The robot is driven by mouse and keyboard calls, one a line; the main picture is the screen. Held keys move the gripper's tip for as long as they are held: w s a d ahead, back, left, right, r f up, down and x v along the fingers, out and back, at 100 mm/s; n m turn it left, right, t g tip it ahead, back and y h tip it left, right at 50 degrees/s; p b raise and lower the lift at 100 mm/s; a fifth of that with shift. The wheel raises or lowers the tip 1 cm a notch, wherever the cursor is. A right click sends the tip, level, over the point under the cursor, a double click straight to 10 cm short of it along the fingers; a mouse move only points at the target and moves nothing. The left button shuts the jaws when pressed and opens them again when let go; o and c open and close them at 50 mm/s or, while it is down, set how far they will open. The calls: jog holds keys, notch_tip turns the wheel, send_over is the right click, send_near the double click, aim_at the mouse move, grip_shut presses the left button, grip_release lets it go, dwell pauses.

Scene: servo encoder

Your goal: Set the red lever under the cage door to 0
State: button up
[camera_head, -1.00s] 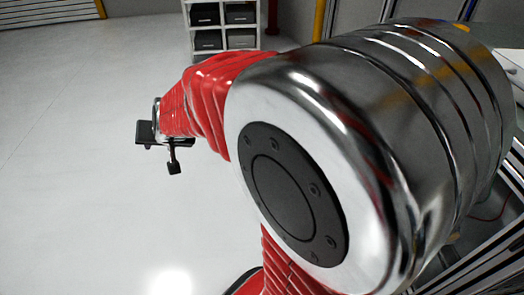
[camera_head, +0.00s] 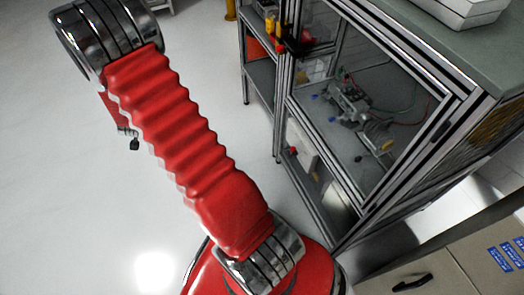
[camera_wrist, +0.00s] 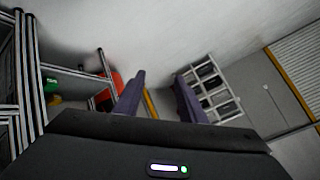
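The cage (camera_head: 372,100) stands right of centre in the head view, with a metal-framed, see-through door. Low on its left side, below the shelf with the equipment, a small red part (camera_head: 293,150) shows by a white box. It may be the red lever, but it is too small to read its position. My gripper's two purple-grey fingers stand apart with nothing between them in the wrist view (camera_wrist: 160,97). In the head view only a small dark piece of my arm's end shows beyond the red sleeve, far left of the cage.
A metal shelf rack (camera_head: 259,78) with red and yellow items adjoins the cage's left side. A grey counter top (camera_head: 465,45) with a white case is at upper right, and a beige cabinet (camera_head: 440,275) at lower right. The floor (camera_head: 60,190) at left is clear.

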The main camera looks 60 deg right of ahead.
jog(key=s+d+f+m+g+h, duration=0.3)
jog(key=s+d+f, duration=0.55)
jog(key=f, duration=0.25)
jog(key=m+g+h, duration=0.5)
jog(key=g+h, duration=0.1)
jog(key=g, duration=0.5)
send_near(293, 151)
jog(key=w+v, duration=0.1)
jog(key=v, duration=0.4)
jog(key=shift+s+f, duration=0.15)
jog(key=shift+f, duration=0.35)
jog(key=shift+d, duration=0.15)
jog(key=x, duration=1.3)
jog(key=shift+d+r, duration=0.25)
jog(key=shift+d, duration=0.1)
jog(key=shift+s, duration=0.1)
jog(key=shift+c, duration=0.3)
